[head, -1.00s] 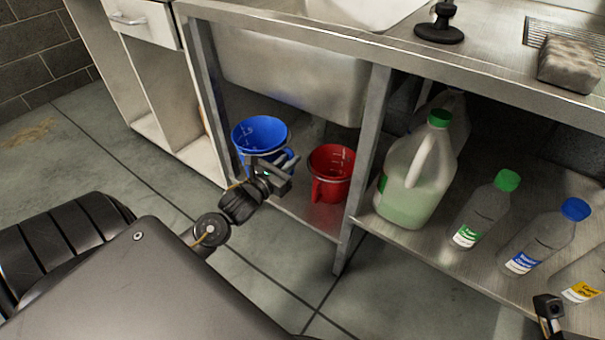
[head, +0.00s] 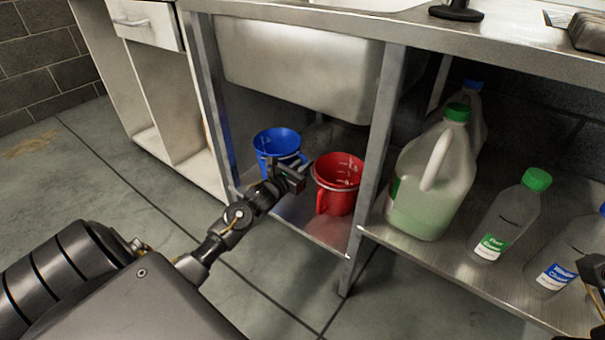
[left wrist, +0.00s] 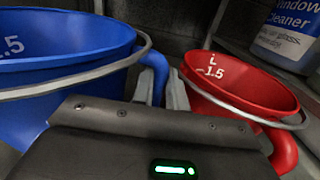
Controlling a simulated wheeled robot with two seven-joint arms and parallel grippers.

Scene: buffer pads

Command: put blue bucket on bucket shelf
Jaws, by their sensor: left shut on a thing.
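The blue bucket (head: 268,147) is upright over the lower shelf (head: 323,228) under the sink, left of the red bucket (head: 339,188). I cannot tell whether its base touches the shelf. My left gripper (head: 298,172) is shut on the blue bucket's handle; it hides the bucket's lower front. In the left wrist view the fingers (left wrist: 162,92) close around the blue handle, with the blue bucket (left wrist: 70,60) at left and the red bucket (left wrist: 245,95) at right. My right gripper (head: 594,275) is partly visible at the right edge; its jaws are unclear.
A metal post (head: 372,150) stands right of the red bucket. Beyond it, a large jug (head: 425,185) and several bottles, including a green-capped one (head: 512,215), stand on another shelf. The sink basin (head: 300,70) hangs above the buckets. A white cabinet (head: 165,100) stands left.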

